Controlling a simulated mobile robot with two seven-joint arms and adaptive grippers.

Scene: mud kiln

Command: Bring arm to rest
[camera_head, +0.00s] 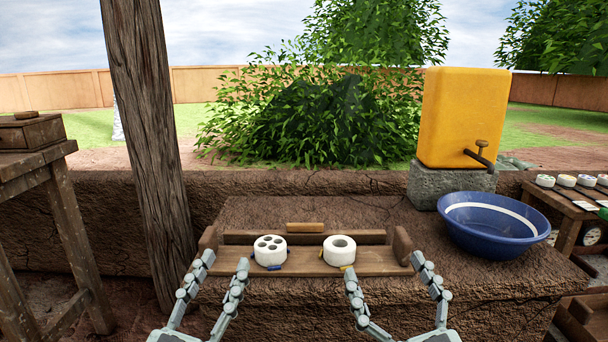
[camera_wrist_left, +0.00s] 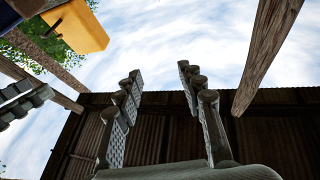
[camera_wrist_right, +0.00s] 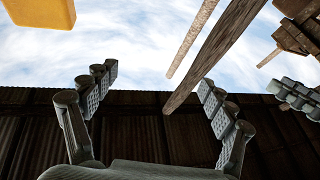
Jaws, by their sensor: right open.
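My left gripper (camera_head: 220,264) is at the lower left of the head view, fingers spread apart and empty, before the left part of a wooden tray. My right gripper (camera_head: 386,268) is at the lower right, also spread and empty, before the tray's right part. The left wrist view shows the left fingers (camera_wrist_left: 158,82) apart with nothing between them. The right wrist view shows the right fingers (camera_wrist_right: 157,80) apart, also with nothing between them.
The wooden tray (camera_head: 215,259) holds a white cylinder with several holes (camera_head: 270,259) and a white ring (camera_head: 339,262). A blue basin (camera_head: 480,240) and a yellow water container (camera_head: 450,115) stand at right. A wooden post (camera_head: 150,140) rises at left.

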